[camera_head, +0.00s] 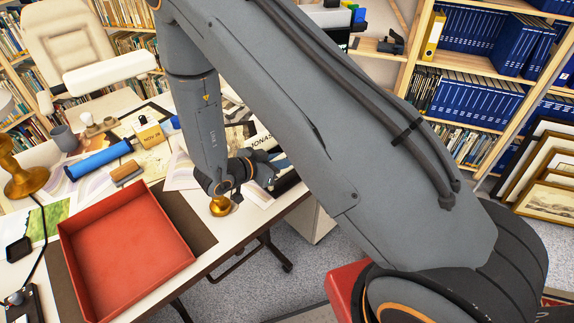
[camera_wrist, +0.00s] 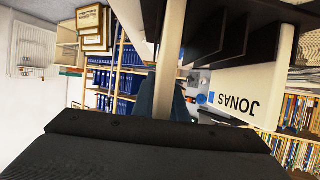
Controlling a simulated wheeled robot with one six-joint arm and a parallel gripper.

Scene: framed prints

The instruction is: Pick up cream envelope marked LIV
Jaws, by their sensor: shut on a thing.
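My gripper (camera_head: 262,172) is at the table's right edge in the head view, by the black sorter and the white JONAS label (camera_head: 262,142). In the wrist view its fingers (camera_wrist: 168,100) are closed on a thin pale cream strip (camera_wrist: 171,50), which runs up between them. It looks like the cream envelope seen nearly edge-on. Its face and any LIV mark are hidden.
A red tray (camera_head: 75,232) sits at the table's front left and looks empty. A blue roll (camera_head: 98,160), a calendar block (camera_head: 150,135), papers and a brass lamp (camera_head: 25,180) are left of my arm. Bookshelves (camera_head: 475,95) and framed prints (camera_head: 550,170) stand beyond.

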